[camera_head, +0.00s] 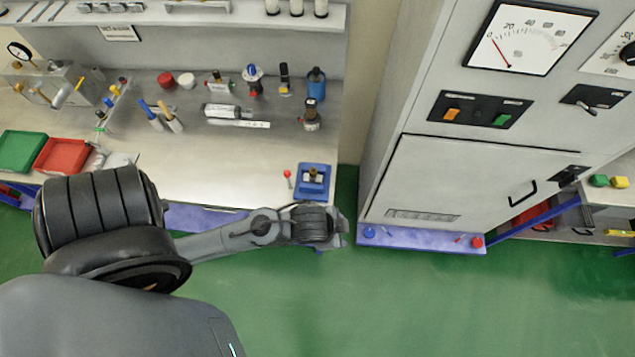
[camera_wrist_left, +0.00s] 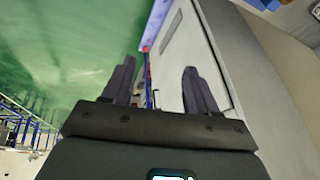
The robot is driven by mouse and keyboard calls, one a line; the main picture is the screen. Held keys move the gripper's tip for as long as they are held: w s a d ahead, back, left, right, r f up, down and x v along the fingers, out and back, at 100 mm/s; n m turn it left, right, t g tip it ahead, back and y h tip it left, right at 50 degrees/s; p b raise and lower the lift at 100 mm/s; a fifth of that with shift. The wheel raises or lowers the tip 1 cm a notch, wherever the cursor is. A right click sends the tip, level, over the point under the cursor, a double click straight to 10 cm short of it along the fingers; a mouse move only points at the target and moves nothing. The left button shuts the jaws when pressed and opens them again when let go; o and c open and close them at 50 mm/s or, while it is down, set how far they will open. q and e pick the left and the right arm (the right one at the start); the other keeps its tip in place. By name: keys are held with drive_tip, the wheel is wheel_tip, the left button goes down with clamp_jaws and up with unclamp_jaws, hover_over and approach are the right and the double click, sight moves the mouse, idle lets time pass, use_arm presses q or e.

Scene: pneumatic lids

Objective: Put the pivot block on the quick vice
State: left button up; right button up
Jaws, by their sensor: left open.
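The quick vice appears to be the blue unit (camera_head: 313,188) at the right front corner of the workbench, with a red-knobbed lever (camera_head: 288,174) at its left. A small dark and brass-coloured piece sits in the middle of it; I cannot tell whether it is part of the vice. I cannot tell which object is the pivot block. My left gripper (camera_head: 338,231) is below and slightly right of the vice in the head view, beyond the bench's front edge. In the left wrist view its two fingers (camera_wrist_left: 159,67) are apart with nothing between them. My right gripper is not shown.
A tall grey cabinet (camera_head: 450,180) with gauges stands right of the workbench (camera_head: 225,170). Several valves, bottles and tools stand along the bench's back. Green (camera_head: 22,150) and red (camera_head: 62,154) trays lie at its left. The bench middle is mostly clear, and green floor is open in front.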

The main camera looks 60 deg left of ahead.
use_arm(q)
drive_tip(key=s+n, duration=0.1)
drive_tip(key=s+a+r+n+g, duration=0.1)
drive_tip(key=s, duration=0.1)
drive_tip(key=s+r+n, duration=0.1)
drive_tip(key=s, duration=0.1)
drive_tip(key=shift+s+a, duration=0.1)
drive_tip(key=shift+a, duration=0.15)
idle(1.0)
